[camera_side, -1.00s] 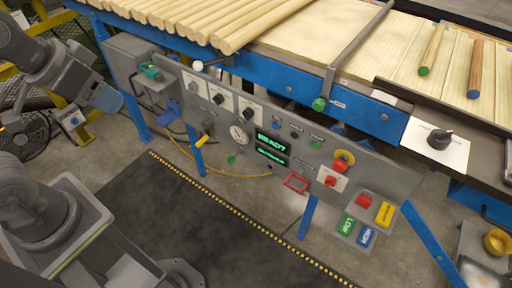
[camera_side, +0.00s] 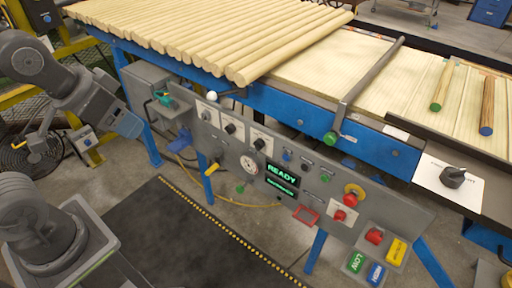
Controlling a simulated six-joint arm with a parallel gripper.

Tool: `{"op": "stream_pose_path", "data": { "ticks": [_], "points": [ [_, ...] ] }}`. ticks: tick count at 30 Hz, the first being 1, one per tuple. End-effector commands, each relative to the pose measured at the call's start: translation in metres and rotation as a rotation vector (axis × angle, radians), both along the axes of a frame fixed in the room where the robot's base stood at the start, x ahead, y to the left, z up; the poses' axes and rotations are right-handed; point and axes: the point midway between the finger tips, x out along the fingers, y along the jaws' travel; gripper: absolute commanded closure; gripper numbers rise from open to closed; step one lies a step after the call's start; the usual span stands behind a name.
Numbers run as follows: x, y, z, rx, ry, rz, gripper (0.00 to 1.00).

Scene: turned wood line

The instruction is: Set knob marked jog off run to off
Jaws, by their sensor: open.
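Three small black knobs on white plates sit on the grey slanted panel: a left one (camera_side: 212,96), a middle one (camera_side: 231,128) and a right one (camera_side: 259,144). A larger black knob (camera_side: 452,177) sits on a white plate at the far right. The plate markings are too small to read, so I cannot tell which knob is marked jog off run, or its setting. My gripper (camera_side: 129,124), with a blue-grey end, is at the left, apart from the panel. It is open, though the gap between its jaws is hard to see.
Wooden rods (camera_side: 220,40) lie above. Black floor mat (camera_side: 180,235) is clear.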

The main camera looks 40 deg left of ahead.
Motion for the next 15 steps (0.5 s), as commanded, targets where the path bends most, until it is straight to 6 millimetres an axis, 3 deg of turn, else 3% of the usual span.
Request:
{"op": "stream_pose_path", "data": {
  "ticks": [5,8,15],
  "points": [
    [0.055,-0.002,-0.009,-0.009,-0.076,0.006,0.37],
    [0.098,-0.003,-0.021,-0.017,-0.150,0.012,0.37],
    [0.190,-0.006,-0.064,-0.037,-0.335,0.029,0.37]
  ]
}}
